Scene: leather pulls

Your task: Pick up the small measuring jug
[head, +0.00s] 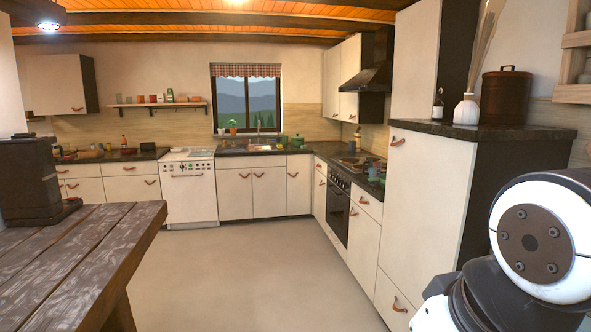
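I cannot make out the small measuring jug for certain; the items on the far counters are too small to tell. Several small items, some bluish-green (374,168), stand on the right counter by the stove. A green pot-like item (297,141) stands on the back counter right of the sink. Part of my white and black arm shows at the lower right. My gripper is outside the view.
A dark wooden table (75,255) fills the lower left, with a black appliance (27,180) on it. A tall cabinet (425,215) stands at right, with a white vase (467,110) and brown canister (505,97) on top. The floor (235,265) between is clear.

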